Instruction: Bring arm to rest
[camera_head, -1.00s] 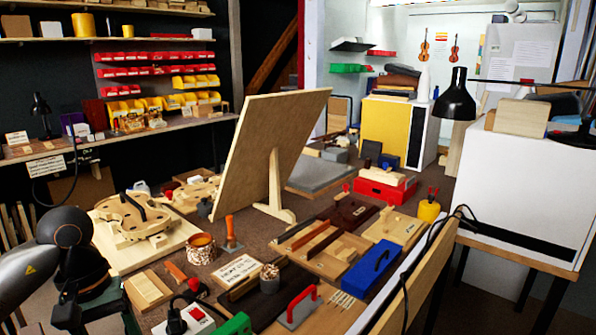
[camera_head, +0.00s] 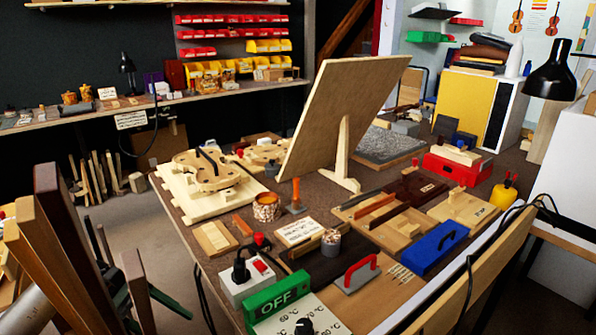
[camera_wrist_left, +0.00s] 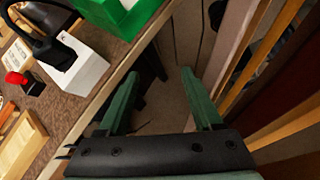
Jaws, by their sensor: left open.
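My left gripper (camera_wrist_left: 158,78) shows in the left wrist view with two green fingers spread apart and nothing between them. It hangs over the floor just off the bench edge, between the bench and wooden slats. In the head view my left arm is at the lower left, largely hidden behind upright wooden pieces (camera_head: 62,235). My right gripper is not in view.
The workbench (camera_head: 215,262) carries a violin body (camera_head: 208,170), a leaning board (camera_head: 345,115), a white switch box (camera_head: 245,285) and a green control box (camera_head: 280,305) near its edge. Wooden slats (camera_wrist_left: 250,50) stand close to the gripper's right. Bare floor (camera_head: 160,265) lies left of the bench.

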